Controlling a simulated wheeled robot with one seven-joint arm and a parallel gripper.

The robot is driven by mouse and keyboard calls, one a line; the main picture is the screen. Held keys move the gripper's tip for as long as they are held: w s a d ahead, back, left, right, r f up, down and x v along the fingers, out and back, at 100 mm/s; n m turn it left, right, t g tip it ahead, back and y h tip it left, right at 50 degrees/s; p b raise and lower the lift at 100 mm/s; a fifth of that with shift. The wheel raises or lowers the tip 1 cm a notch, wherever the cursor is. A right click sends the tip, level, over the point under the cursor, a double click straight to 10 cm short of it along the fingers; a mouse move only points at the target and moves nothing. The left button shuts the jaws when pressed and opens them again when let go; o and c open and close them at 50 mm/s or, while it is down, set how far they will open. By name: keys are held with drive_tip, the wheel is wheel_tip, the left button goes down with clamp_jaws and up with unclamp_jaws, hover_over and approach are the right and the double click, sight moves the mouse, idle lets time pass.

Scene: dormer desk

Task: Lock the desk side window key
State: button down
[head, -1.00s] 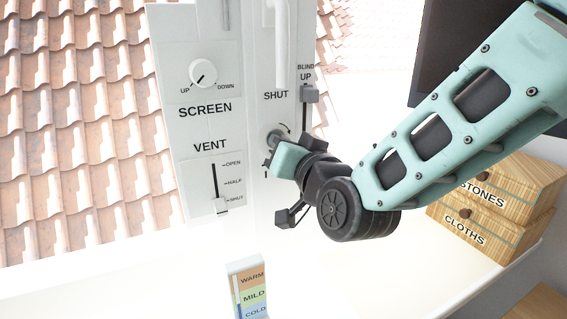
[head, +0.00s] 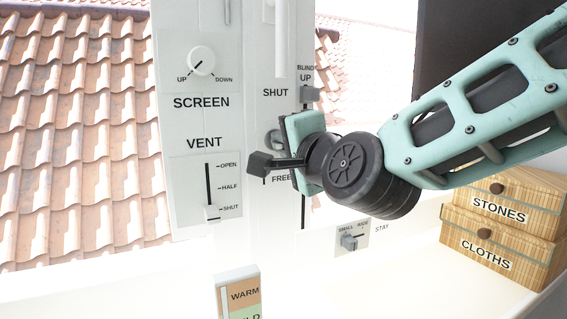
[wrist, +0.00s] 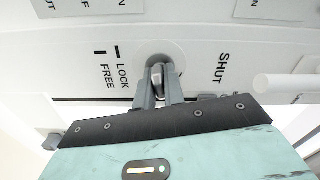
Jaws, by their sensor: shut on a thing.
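The side window key (wrist: 157,76) is a small grey metal bow in a round lock plate (wrist: 172,61) on the white window frame. The words LOCK and FREE are printed beside it in the wrist view. My gripper (wrist: 159,92) has its two grey fingers closed around the key. In the head view the round lock plate (head: 271,138) shows just left of my gripper's teal body, below the word SHUT. My gripper hides the key there, and the LOCK word is hidden too; FREE shows partly below.
A SCREEN knob (head: 201,62) and a VENT slider (head: 211,212) sit left of the lock. A BLIND slider (head: 309,94) is close above my gripper. A STAY switch (head: 349,243) is below right. STONES (head: 499,216) and CLOTHS (head: 484,252) drawers stand right.

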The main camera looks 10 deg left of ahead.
drive_tip(key=shift+f+m+b, duration=0.1)
drive_tip(key=shift+m+b, duration=1)
drive_tip(key=shift+m, duration=0.1)
drive_tip(key=c, duration=1.5)
unclamp_jaws()
